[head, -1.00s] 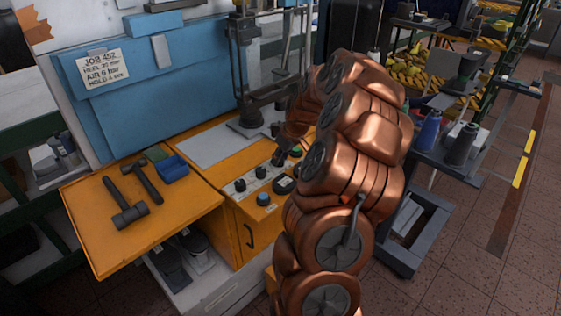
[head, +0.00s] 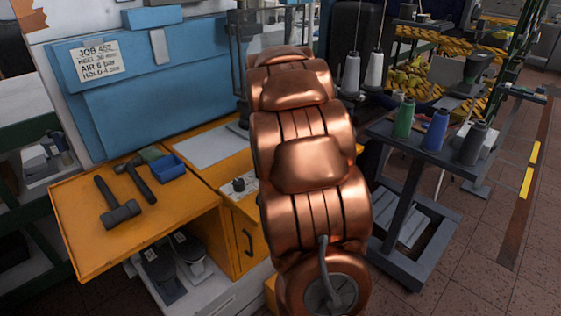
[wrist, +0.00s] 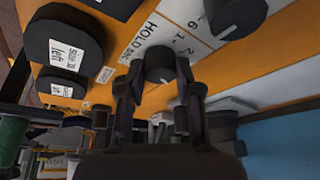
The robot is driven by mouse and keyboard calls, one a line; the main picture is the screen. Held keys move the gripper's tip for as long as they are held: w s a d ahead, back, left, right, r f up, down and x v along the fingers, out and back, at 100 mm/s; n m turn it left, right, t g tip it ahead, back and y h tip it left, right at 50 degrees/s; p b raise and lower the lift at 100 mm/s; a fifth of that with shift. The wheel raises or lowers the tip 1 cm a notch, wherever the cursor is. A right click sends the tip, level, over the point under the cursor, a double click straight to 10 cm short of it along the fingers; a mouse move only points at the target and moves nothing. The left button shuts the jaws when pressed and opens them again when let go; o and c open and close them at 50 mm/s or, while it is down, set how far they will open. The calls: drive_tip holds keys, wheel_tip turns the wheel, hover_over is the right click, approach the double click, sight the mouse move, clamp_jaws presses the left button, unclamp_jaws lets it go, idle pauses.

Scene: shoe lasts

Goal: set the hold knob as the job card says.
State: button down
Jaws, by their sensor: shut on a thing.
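The hold knob (wrist: 160,65) is a dark round knob with a light pointer line, beside a white strip lettered HOLD (wrist: 138,38). In the wrist view my gripper (wrist: 158,76) has one finger on each side of it, shut on it. The strip's numbers are only partly legible, so I cannot tell the setting. In the head view my copper arm hides the gripper and this knob. The job card (head: 96,60) hangs on the blue panel and reads JOB 452, with heel, air and "HOLD 4" lines.
Another dark knob (wrist: 235,14) and a large dark round part with a white label (wrist: 66,50) flank the hold knob. Hammers (head: 120,208) and a blue tray (head: 167,168) lie on the orange bench (head: 90,245). A grey cart (head: 410,135) with thread spools stands right.

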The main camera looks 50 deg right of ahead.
drive_tip(key=shift+w+m+g+h+b, duration=0.15)
drive_tip(key=shift+m+g+b, duration=0.25)
drive_tip(key=shift+m, duration=0.7)
drive_tip(key=shift+s+m+g+h+b, duration=0.1)
drive_tip(key=shift+m+g+h+b, duration=0.25)
drive_tip(key=shift+m, duration=0.75)
drive_tip(key=shift+w, duration=0.1)
drive_tip(key=c, duration=0.8)
unclamp_jaws()
drive_tip(key=v, duration=1.2)
